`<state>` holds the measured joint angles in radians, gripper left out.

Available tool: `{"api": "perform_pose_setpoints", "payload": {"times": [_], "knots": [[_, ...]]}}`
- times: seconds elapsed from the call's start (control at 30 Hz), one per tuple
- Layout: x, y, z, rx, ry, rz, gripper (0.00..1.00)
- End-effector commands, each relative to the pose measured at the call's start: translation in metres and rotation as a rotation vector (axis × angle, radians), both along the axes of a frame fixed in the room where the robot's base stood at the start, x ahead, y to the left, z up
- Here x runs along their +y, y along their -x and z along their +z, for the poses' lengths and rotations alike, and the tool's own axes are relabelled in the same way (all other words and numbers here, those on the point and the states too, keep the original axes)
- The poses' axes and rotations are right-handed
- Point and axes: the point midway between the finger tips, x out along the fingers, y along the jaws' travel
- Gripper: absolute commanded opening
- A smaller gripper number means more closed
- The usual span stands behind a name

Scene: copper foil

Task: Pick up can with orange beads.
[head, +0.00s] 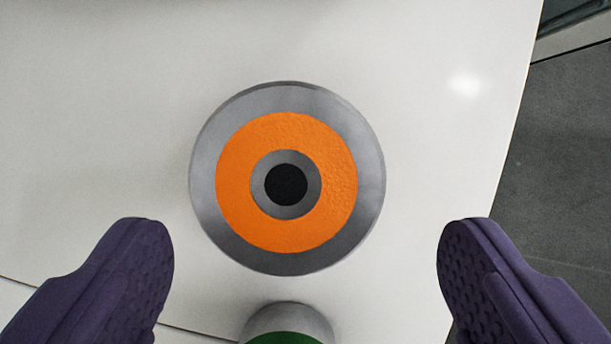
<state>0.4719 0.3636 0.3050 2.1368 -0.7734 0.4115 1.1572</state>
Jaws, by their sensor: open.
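The can with orange beads (337,185) is in the middle of the head view, seen from above. It is a round grey metal can with an orange ring inside its rim and a grey hub with a black centre. It stands on a white surface. My gripper (305,260) is open, with one dark purple finger at the lower left and one at the lower right. The can lies between and a little beyond the fingertips in the picture, and neither finger appears to touch it. How high the fingers are above the can is hard to tell.
A second grey can with a green top (287,338) is cut off at the bottom edge, close to the orange one. The white table (110,100) is clear to the left and above. Its edge runs down the right side, with dark grey floor (560,160) beyond.

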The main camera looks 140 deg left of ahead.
Motion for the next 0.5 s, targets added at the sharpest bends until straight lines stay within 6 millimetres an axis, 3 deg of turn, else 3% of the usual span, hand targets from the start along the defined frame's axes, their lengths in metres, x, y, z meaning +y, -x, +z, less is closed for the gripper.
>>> {"api": "perform_pose_setpoints", "payload": {"times": [0.33,0.5], "knots": [[-0.011,-0.024,-0.050,-0.001,0.000,0.001,0.91],[-0.014,-0.028,-0.059,-0.003,0.001,0.002,0.91]]}}
